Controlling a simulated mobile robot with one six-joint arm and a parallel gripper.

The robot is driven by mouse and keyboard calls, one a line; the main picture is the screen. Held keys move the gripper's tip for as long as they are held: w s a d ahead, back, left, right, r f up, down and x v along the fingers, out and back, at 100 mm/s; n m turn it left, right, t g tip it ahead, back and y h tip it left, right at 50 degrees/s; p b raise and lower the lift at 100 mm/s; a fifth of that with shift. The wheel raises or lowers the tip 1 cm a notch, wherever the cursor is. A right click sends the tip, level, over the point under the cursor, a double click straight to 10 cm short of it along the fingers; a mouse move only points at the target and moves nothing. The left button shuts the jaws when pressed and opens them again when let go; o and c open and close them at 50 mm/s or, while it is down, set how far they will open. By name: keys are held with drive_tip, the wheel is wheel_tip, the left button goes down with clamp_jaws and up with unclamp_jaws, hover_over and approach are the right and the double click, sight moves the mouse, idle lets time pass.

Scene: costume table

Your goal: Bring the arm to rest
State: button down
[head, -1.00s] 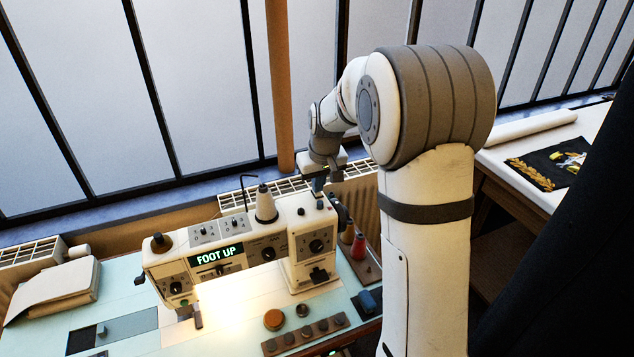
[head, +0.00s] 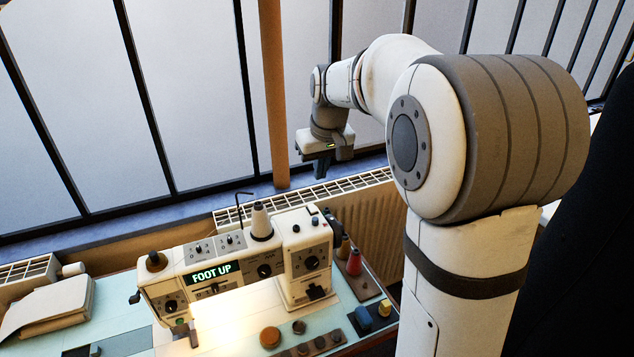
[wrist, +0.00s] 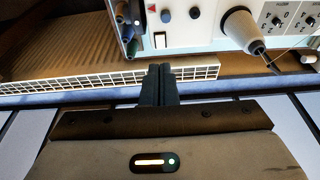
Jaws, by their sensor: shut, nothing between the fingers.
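My gripper (head: 320,168) hangs from the end of my bent arm, above and behind the sewing machine (head: 285,262), in front of the window. In the wrist view my gripper's two dark fingers (wrist: 158,84) are side by side, shut with nothing between them. The fingers are apart from the machine and from the white radiator grille (head: 370,185) below. The machine's display reads FOOT UP, and its lamp lights the bed. The machine also shows at the top of the wrist view (wrist: 205,35).
A cone of thread (head: 261,222) and a thin bent rod stand on top of the machine. Red thread (head: 354,262) stands at its right. Folded cloth (head: 45,310) lies at the left. Window bars (head: 150,100) rise behind. A dark curtain (head: 580,220) hangs at the right.

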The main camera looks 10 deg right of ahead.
drive_tip(key=shift+s+r, duration=0.2)
drive_tip(key=shift+r, duration=0.3)
drive_tip(key=shift+s, duration=0.1)
